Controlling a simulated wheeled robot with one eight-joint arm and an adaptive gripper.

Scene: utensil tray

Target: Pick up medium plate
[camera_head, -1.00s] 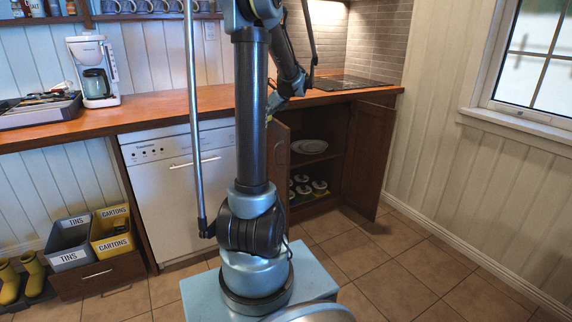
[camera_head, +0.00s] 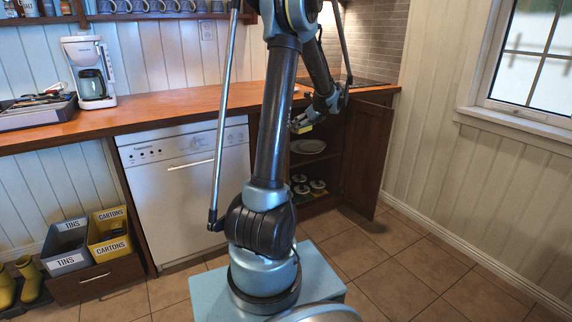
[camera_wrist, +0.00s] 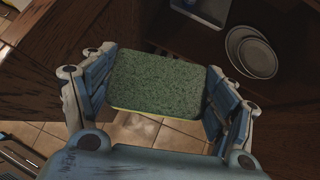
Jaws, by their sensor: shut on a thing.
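My gripper (camera_wrist: 160,66) is shut on a green sponge (camera_wrist: 168,85) with a yellow underside, gripped between its two fingers. In the head view my gripper (camera_head: 302,122) is in front of the open cupboard, above and near the plates. Pale plates (camera_head: 308,146) lie on the cupboard's upper shelf. In the wrist view they are at the upper right, beyond the right finger: a smaller plate (camera_wrist: 256,58) overlaps a larger one (camera_wrist: 232,38). I cannot tell which is the medium plate. No plate is in my gripper.
The open right cupboard door (camera_head: 368,157) stands out into the room. Several round white items (camera_head: 317,186) sit on the lower shelf. The wooden counter (camera_head: 170,118) runs above, with a dishwasher (camera_head: 190,180) to the left. Floor tiles on the right are clear.

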